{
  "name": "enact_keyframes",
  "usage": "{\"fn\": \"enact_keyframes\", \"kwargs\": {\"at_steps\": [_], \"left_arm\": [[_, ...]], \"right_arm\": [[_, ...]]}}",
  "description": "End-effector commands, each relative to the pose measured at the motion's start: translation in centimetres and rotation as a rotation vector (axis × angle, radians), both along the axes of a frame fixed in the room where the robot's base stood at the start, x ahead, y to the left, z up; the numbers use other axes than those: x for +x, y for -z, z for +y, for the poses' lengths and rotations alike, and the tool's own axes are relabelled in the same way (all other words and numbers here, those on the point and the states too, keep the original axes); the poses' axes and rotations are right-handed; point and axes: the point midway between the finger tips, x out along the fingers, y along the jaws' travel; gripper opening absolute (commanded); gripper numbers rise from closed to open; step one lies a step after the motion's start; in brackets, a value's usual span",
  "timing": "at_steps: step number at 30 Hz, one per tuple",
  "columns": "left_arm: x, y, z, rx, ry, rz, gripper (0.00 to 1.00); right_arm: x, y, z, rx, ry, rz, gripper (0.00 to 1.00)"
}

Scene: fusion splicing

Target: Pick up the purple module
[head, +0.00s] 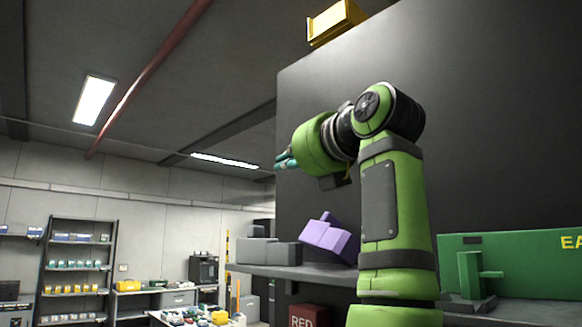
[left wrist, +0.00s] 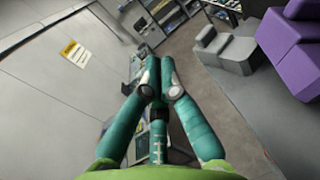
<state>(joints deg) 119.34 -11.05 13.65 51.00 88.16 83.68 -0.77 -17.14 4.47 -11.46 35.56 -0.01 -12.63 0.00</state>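The purple module (head: 328,236) is a blocky, stepped piece. In the head view it sits tilted on a dark shelf (head: 290,271), beside a grey block (head: 284,254). In the left wrist view the purple module (left wrist: 290,50) is at the right edge, partly cut off and clear of the fingers. My left gripper (head: 284,160) is up and to the left of the module in the head view, apart from it. Its teal fingers (left wrist: 160,72) come together at the tips in the left wrist view, with nothing seen between them. My right gripper is not in view.
A large dark panel (head: 480,130) stands behind the arm. A green piece (head: 475,275) and a green panel are at the right, with a red box (head: 308,317) below the shelf. A stocked rack (head: 78,265) and a cluttered table are farther back left.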

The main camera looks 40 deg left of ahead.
Motion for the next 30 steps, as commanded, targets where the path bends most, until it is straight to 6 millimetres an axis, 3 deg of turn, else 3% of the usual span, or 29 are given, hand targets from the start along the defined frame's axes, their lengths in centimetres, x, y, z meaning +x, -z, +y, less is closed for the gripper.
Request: {"fn": "enact_keyframes", "kwargs": {"at_steps": [2, 3, 8, 20, 30], "left_arm": [[0.0, 0.0, 0.0, 0.000, 0.000, 0.000, 0.00], [0.0, 0.0, 0.0, 0.001, 0.000, -0.001, 0.18], [0.0, 0.0, 0.0, 0.001, 0.000, -0.001, 0.80], [0.0, 0.0, -0.4, 0.001, 0.001, -0.001, 0.80], [-1.4, 0.0, -5.5, 0.002, 0.004, -0.003, 0.80]], "right_arm": [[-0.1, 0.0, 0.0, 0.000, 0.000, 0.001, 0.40], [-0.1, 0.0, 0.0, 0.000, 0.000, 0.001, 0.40], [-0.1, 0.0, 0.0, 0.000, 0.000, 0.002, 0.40], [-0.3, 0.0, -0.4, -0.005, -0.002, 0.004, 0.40], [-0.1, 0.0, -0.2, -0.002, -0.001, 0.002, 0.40]]}}
